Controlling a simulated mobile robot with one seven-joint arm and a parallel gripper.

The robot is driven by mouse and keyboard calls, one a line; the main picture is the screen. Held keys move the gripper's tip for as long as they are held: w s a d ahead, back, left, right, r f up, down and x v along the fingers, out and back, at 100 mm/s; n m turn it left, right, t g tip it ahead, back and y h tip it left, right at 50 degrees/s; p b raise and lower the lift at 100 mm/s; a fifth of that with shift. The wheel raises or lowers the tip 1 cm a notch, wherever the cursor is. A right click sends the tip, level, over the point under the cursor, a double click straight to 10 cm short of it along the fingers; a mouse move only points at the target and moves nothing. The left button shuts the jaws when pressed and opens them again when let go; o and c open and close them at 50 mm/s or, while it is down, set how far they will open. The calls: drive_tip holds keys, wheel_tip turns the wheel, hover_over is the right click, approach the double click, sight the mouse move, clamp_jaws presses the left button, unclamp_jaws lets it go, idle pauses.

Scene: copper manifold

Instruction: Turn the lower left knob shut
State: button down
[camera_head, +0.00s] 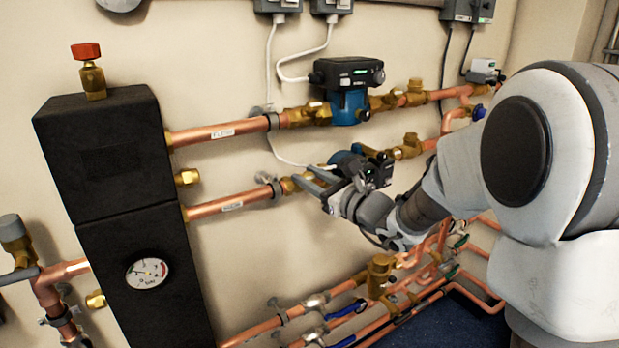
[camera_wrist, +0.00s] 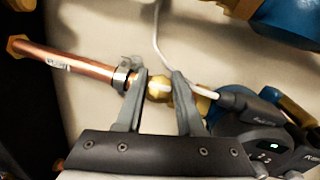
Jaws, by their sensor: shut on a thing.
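The lower copper pipe (camera_head: 231,203) runs along the wall from the black insulated block, carries a white label and passes a grey clamp. Just right of the clamp, a rounded brass knob (camera_wrist: 159,90) sits on this line, left of the lower pump (camera_head: 346,161). My gripper (camera_wrist: 158,74) has one finger on each side of the knob and is shut on it. In the head view my gripper (camera_head: 304,174) reaches the line from the right. The fingers partly hide the brass parts there, and the contact faces are not clear.
The upper pipe (camera_head: 222,133) and blue upper pump (camera_head: 350,100) are close above. A white cable (camera_wrist: 160,35) hangs near my fingers. The black block (camera_head: 105,160) with a gauge (camera_head: 147,273) stands left. More copper pipes with blue-handled valves (camera_head: 345,309) run below.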

drive_tip(key=shift+f+n, duration=0.1)
drive_tip(key=shift+n, duration=0.2)
drive_tip(key=n+g+y, duration=0.1)
drive_tip(key=n, duration=0.1)
drive_tip(key=n+g+b, duration=0.1)
drive_tip(key=n+g, duration=0.1)
drive_tip(key=n, duration=0.1)
drive_tip(key=shift+y, duration=0.4)
drive_tip(key=n+g, duration=0.1)
drive_tip(key=n, duration=0.1)
drive_tip(key=n+g, duration=0.2)
drive_tip(key=n, duration=0.1)
drive_tip(key=shift+n+g, duration=0.3)
drive_tip(key=n+g+p, duration=0.1)
drive_tip(key=n, duration=0.2)
drive_tip(key=n+g+h+p, duration=0.1)
drive_tip(key=n+g+p, duration=0.1)
drive_tip(key=n, duration=0.1)
drive_tip(key=shift+n+g+h, duration=0.3)
drive_tip(key=shift+s+n+g+h+p, duration=0.1)
drive_tip(key=shift+n+g+h+p, duration=0.55)
drive_tip(key=shift+n, duration=0.75)
drive_tip(key=c, duration=0.5)
unclamp_jaws()
